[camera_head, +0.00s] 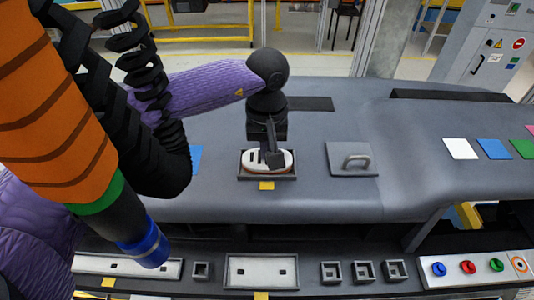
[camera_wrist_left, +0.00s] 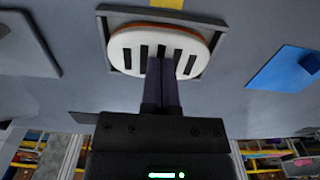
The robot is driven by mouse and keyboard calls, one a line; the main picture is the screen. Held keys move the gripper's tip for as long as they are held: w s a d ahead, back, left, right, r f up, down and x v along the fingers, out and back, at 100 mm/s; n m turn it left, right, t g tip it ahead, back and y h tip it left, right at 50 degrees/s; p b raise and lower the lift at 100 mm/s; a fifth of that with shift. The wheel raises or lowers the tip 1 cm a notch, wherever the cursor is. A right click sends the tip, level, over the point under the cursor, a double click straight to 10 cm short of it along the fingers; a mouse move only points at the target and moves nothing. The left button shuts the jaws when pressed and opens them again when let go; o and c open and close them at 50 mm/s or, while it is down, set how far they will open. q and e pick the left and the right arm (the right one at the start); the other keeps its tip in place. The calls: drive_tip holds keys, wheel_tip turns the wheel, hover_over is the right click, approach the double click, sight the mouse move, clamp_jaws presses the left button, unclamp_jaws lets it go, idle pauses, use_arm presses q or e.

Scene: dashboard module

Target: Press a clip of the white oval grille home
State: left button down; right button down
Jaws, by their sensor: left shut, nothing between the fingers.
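The white oval grille (camera_head: 252,160) with dark slots sits in a grey rectangular frame (camera_head: 287,178) on the dashboard. In the left wrist view the grille (camera_wrist_left: 117,52) shows an orange-brown edge on its side by the yellow tag, standing out between the white face and the frame. My left gripper (camera_head: 272,158) points down over the grille, its fingers shut and empty. In the left wrist view its tips (camera_wrist_left: 161,62) are at the slotted face, near the middle; whether they touch is unclear. The clips are hidden. My right gripper is not in view.
A grey panel with a handle (camera_head: 355,160) lies right of the frame. A yellow tag (camera_head: 266,186) is in front of it. Coloured cards (camera_head: 460,148) lie at the right. A lower row holds sockets and buttons (camera_head: 468,267). An orange arm section (camera_head: 60,110) blocks the left.

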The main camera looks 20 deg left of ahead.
use_arm(q)
drive_tip(key=shift+f+b, duration=0.2)
drive_tip(key=shift+b, duration=0.1)
idle(0.6)
drive_tip(key=shift+r+p, duration=0.35)
drive_tip(key=shift+r, duration=0.2)
wheel_tip(320, 180, up, 7)
drive_tip(key=p, duration=0.4)
